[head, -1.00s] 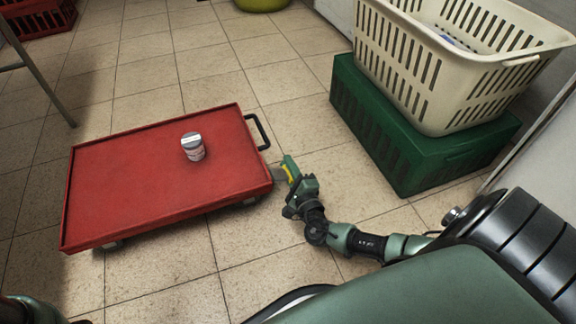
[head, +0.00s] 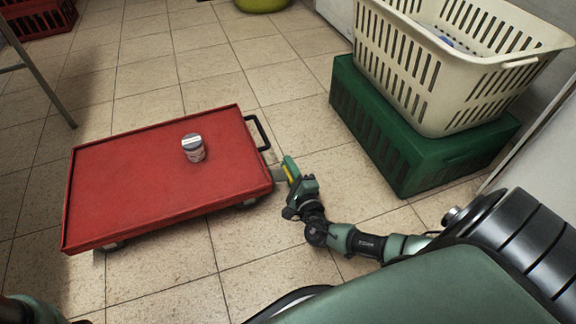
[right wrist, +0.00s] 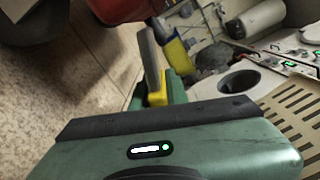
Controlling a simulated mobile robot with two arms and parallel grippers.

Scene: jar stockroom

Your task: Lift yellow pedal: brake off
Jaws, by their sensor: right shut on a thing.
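The yellow pedal (head: 289,173) sits low beside the right end of the red trolley (head: 160,185), below its black handle. My right gripper (head: 292,173) is shut on the pedal, and its green fingers hide most of it. In the right wrist view, yellow shows at the fingers (right wrist: 157,96), beside a grey bar that runs up toward the red trolley. My left gripper is not in view; only a bit of my left arm shows at the bottom left of the head view.
A small grey-lidded jar (head: 193,148) stands on the trolley. A cream basket (head: 440,75) rests on a green crate (head: 400,150) to the right. A metal leg (head: 45,75) stands at the left. Tiled floor is clear in front of and behind the trolley.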

